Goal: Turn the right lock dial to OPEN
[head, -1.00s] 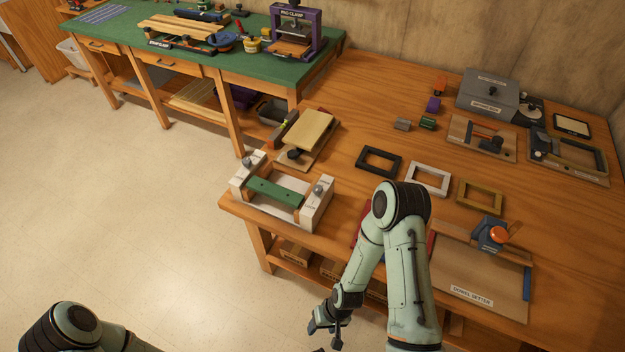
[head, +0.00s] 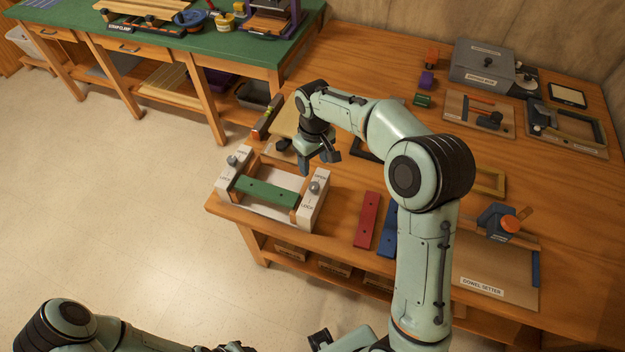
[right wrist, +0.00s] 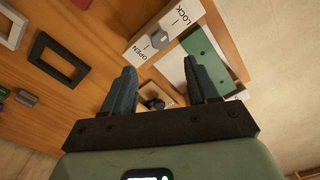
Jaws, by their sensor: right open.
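The lock fixture has two white end blocks with a green bar (head: 268,192) between them. The right lock dial (head: 314,187) is a grey knob on the right block (head: 309,211), between the OPEN and LOCK marks; it shows in the right wrist view too (right wrist: 159,39). I cannot tell exactly where it points. The left dial (head: 232,160) is on the other block. My right gripper (head: 319,162) is open and empty, above and just behind the right block. In the right wrist view its fingers (right wrist: 160,68) point toward the fixture, apart from the dial. My left gripper's fingers do not show.
A red bar (head: 367,220) and a blue bar (head: 387,232) lie right of the fixture. A board with a black knob (right wrist: 150,103) is behind it, partly hidden by my arm. Picture frames and the dowel setter (head: 485,284) are further right. Floor is open at left.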

